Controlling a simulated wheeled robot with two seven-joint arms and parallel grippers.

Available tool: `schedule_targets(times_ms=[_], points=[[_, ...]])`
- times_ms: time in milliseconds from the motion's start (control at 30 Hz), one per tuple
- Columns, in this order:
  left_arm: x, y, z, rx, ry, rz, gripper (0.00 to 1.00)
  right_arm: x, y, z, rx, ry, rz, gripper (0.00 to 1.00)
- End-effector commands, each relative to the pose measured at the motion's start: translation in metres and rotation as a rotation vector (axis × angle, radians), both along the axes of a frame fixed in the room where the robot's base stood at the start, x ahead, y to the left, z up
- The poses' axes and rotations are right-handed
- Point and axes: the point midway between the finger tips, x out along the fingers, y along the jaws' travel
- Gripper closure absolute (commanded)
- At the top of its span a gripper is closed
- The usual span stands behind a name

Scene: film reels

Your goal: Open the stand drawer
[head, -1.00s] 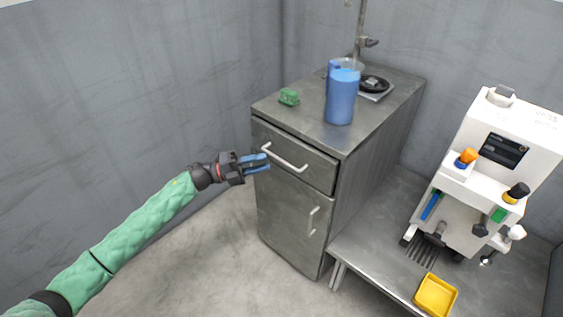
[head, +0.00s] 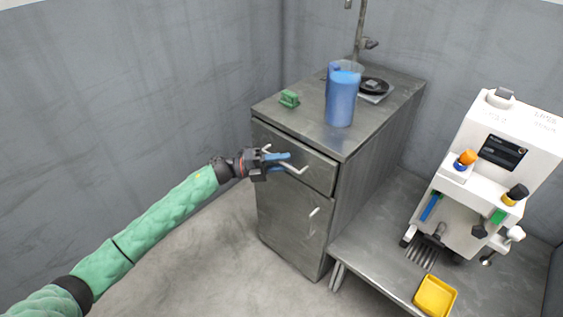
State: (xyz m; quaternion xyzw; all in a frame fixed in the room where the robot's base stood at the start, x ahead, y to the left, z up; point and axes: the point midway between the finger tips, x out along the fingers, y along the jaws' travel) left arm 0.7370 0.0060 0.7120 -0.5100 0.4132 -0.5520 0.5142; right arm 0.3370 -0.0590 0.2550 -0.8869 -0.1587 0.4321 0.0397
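The grey metal stand (head: 262,200) stands against the back wall. Its top drawer (head: 322,177) is shut, its front flush with the cabinet. The pale bar handle (head: 300,170) runs across the drawer front and is partly hidden behind my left gripper. My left gripper (head: 285,161), with blue fingers, is at the handle's middle, fingers pointing right and a gap showing between them. Whether the bar lies between the fingers or touches them I cannot tell. My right gripper is not in view.
A white machine (head: 490,170) and yellow tray (head: 435,296) are on the right bench.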

Motion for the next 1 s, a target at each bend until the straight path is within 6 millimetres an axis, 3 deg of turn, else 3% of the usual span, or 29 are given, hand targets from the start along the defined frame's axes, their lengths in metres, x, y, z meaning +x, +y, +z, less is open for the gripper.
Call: schedule_targets(times_ms=[167,367,767,1000], points=[[0.0,0.0,0.0,0.0,0.0,0.0,0.68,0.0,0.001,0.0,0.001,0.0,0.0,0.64],[0.0,0.0,0.0,0.0,0.0,0.0,1.0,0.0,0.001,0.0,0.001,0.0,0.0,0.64],[-0.007,0.007,-0.001,0.002,0.002,0.0,1.0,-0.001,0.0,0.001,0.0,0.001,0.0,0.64],[-0.038,0.034,-0.001,0.004,0.003,-0.001,1.0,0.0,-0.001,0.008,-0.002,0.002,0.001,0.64]])
